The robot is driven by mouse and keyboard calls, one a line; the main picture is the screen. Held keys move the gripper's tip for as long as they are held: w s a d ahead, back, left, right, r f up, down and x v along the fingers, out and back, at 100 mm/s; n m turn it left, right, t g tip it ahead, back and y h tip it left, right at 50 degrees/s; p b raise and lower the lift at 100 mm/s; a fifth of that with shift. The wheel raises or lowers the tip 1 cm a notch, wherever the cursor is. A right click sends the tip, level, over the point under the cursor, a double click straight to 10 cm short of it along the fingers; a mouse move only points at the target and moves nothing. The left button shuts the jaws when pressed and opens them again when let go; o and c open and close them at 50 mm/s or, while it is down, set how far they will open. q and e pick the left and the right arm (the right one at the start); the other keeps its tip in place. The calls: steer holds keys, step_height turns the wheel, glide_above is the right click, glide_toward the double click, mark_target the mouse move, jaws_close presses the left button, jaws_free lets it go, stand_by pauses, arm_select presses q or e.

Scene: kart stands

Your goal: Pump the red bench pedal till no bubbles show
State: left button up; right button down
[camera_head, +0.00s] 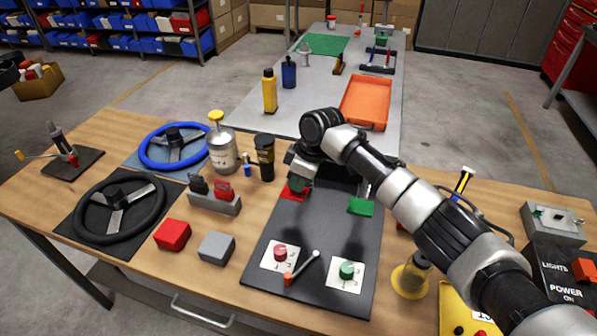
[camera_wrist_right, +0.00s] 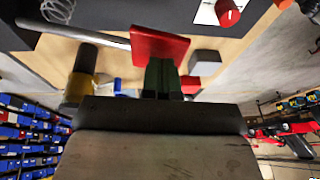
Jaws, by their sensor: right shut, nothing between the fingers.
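The red pedal (camera_head: 294,190) sits at the far left of a dark board (camera_head: 318,240) on the wooden bench. In the wrist view its red pad (camera_wrist_right: 160,46) is on the end of a metal rod. My right gripper (camera_head: 298,183) is down at the red pedal, shut and empty. Its green fingertips (camera_wrist_right: 162,75) appear to meet the pad's edge; firm contact cannot be told. A green pedal (camera_head: 361,206) is to the right. No bubbles can be made out in either view.
The board also carries a red knob (camera_head: 280,252), a green knob (camera_head: 347,269) and a small lever (camera_head: 302,267). A black cup (camera_head: 265,157) and a silver canister (camera_head: 222,147) stand left of my gripper.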

steer(key=shift+f, duration=0.1)
steer(key=shift+s+f, duration=0.15)
steer(key=shift+f, duration=0.1)
steer(key=shift+t, duration=0.7)
steer(key=f, duration=0.2)
steer(key=s+f, duration=0.1)
steer(key=f, duration=0.1)
steer(key=s+f, duration=0.1)
steer(key=f, duration=0.1)
steer(key=shift+a, duration=0.25)
steer(key=shift+s+d+f, duration=0.1)
steer(key=shift+s+f, duration=0.2)
steer(key=shift+f, duration=0.1)
steer(key=r+p, duration=0.4)
steer(key=w+r+p, duration=0.1)
steer(key=r+p, duration=0.1)
steer(key=shift+a, duration=0.2)
steer(key=s+b+v, duration=0.1)
steer(key=b+v, duration=0.1)
steer(key=v, duration=0.8)
steer(key=shift+a+r, duration=0.15)
steer(key=shift+a, duration=0.05)
